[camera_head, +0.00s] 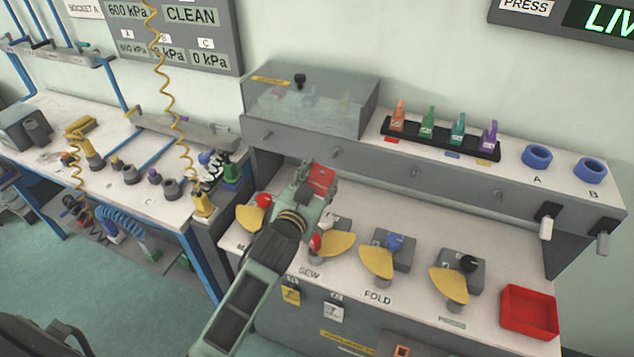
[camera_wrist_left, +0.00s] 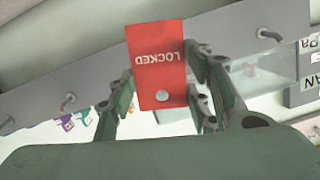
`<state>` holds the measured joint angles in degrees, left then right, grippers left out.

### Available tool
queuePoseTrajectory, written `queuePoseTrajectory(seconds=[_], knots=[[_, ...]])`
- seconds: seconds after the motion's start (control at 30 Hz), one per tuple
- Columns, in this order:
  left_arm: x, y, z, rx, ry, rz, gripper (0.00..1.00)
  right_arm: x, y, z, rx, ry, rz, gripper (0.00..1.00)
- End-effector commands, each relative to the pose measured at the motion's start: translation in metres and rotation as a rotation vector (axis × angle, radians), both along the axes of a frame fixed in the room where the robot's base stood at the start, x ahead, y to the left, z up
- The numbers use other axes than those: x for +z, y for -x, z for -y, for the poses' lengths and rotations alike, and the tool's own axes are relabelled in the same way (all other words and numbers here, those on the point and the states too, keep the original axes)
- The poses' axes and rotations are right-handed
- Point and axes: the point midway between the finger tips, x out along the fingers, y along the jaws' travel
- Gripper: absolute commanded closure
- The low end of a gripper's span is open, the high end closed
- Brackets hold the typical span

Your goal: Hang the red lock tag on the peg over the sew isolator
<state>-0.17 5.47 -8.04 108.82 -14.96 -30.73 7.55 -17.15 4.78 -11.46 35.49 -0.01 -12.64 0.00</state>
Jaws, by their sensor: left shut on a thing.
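My left gripper (camera_head: 318,184) is shut on the red lock tag (camera_head: 321,180). In the left wrist view the tag (camera_wrist_left: 158,62) sits between the fingers (camera_wrist_left: 165,85), its LOCKED lettering upside down and a pale round spot near its lower edge. My right gripper is not in view.
Other pegs (camera_head: 415,172) line the same shelf front. The fold isolator (camera_head: 388,250) is to the right. A red tray (camera_head: 529,313) lies at the bench's right end.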

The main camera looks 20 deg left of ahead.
Motion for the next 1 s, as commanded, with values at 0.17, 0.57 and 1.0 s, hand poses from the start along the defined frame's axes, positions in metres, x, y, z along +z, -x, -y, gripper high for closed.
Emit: queuePoseTrajectory(seconds=[0.17,0.57,1.0], knots=[[-0.001,-0.012,0.001,0.0,0.0,0.001,0.73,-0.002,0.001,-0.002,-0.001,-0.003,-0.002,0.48],[-0.002,-0.036,0.002,0.0,0.0,0.002,0.73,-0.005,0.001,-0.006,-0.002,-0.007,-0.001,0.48],[-0.005,-0.062,0.003,-0.001,0.001,0.001,0.73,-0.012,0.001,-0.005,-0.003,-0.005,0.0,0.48]])
